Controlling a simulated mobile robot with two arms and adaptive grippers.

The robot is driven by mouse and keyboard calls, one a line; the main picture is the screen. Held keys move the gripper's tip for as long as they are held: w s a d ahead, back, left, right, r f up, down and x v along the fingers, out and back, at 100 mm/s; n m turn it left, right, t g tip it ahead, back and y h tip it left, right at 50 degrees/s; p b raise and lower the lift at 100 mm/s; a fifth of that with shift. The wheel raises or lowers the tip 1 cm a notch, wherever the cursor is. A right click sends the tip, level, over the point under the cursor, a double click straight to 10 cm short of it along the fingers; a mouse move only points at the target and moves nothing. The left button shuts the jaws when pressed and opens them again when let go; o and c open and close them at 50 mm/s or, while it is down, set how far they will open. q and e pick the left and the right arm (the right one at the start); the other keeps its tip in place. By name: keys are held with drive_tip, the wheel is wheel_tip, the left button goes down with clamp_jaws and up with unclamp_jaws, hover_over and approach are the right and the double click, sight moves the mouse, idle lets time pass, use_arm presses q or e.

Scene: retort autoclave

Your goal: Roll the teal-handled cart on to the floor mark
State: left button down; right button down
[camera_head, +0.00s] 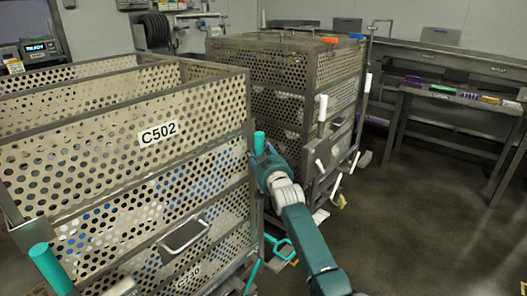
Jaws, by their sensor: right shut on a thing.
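The teal-handled cart fills the left side, a perforated metal basket cart with a C502 label (158,133) on its near wall (95,165). It has one upright teal handle (260,139) at its right corner and another teal handle (45,265) at the lower left. My right gripper (261,158) is shut on the right teal handle, just below its top. My left gripper does not show clearly. A small yellow patch (523,289) lies at the bottom right corner of the floor; I cannot tell if it is part of the floor mark.
A second perforated cart (270,75) with white handles (322,108) stands close behind to the right. A bench (455,97) with small coloured items runs along the right. Dark floor (420,220) is clear at the lower right. A display reading READY (36,47) is at the far left.

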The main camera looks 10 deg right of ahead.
drive_tip(key=shift+w+a+f, duration=0.2)
drive_tip(key=shift+a+f, duration=0.7)
drive_tip(key=shift+a, duration=0.15)
drive_tip(key=c, duration=1.6)
unclamp_jaws()
drive_tip(key=shift+s, duration=0.15)
drive_tip(key=shift+c, duration=0.2)
drive_tip(key=o, duration=0.5)
drive_tip(key=shift+s+r, duration=0.15)
drive_tip(key=shift+r, duration=0.1)
drive_tip(key=shift+c, duration=0.2)
drive_tip(key=shift+o, duration=0.3)
drive_tip(key=shift+s+a+r, duration=0.15)
drive_tip(key=shift+r, duration=0.15)
drive_tip(key=shift+d+r, duration=0.2)
drive_tip(key=shift+d, duration=0.15)
drive_tip(key=shift+s+d+f, duration=0.1)
drive_tip(key=shift+s+f, duration=0.05)
drive_tip(key=shift+s, duration=0.5)
drive_tip(key=s, duration=0.6)
drive_tip(key=shift+s+d, duration=0.15)
drive_tip(key=shift+s, duration=0.15)
